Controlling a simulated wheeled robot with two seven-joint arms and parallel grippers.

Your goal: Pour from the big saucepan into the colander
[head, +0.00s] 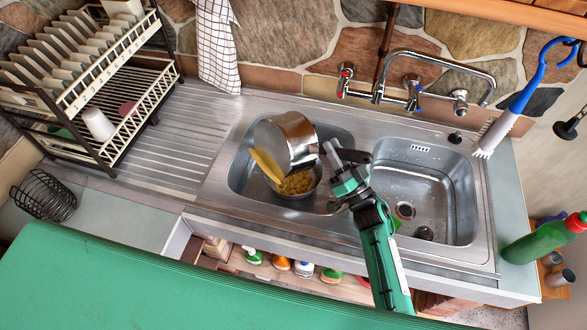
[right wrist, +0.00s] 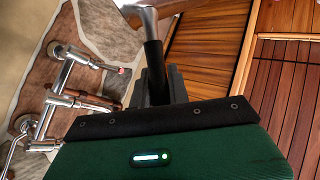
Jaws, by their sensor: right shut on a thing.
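The big saucepan (head: 287,142) is shiny metal and hangs steeply tilted over the left sink basin, its mouth toward the lower left. Yellow food (head: 265,166) spills over its lower edge. The colander (head: 291,196) sits below in that basin with yellow food in it; the saucepan hides part of it. My right gripper (head: 340,158) is shut on the saucepan's handle, to the right of the pan. In the right wrist view the dark handle (right wrist: 153,58) stands between the fingers, with a bit of the saucepan at the top. My left gripper is not in view.
The right basin (head: 425,190) is empty. A tap (head: 440,62) stands behind the basins. A dish rack (head: 85,80) stands at the left beside the bare drainboard (head: 165,140). A brush (head: 520,100) hangs at the right above a green bottle (head: 545,238).

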